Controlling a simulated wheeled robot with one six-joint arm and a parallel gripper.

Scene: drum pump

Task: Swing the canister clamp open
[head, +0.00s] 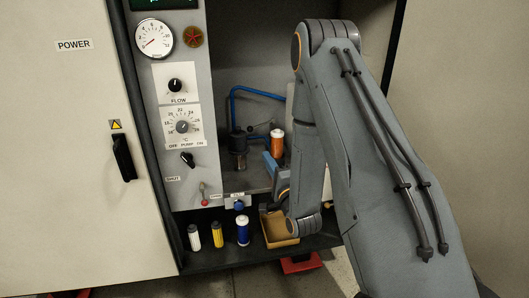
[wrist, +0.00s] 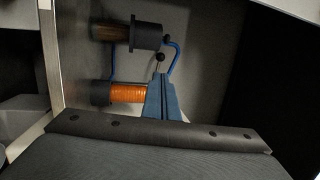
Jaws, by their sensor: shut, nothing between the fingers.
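The orange canister (head: 277,144) stands upright inside the cabinet recess in the head view. In the wrist view the orange canister (wrist: 128,93) lies sideways in the picture, with a dark collar (wrist: 101,93) at its left end. A black ball knob (wrist: 160,57) on a thin rod shows just beyond my fingertips; it may be the clamp's handle, but I cannot tell. The clamp itself is not clearly visible. My gripper (wrist: 159,78) is shut and empty, its blue fingers beside the canister's right end. In the head view my gripper (head: 268,158) is just below the canister, partly hidden by my arm.
A dark cylinder (head: 238,150) stands left of the canister, and a blue hose (head: 258,91) arches behind. White, yellow and blue bottles (head: 218,234) and an open tan box (head: 277,231) sit on the lower shelf. The control panel (head: 180,110) borders the recess on the left.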

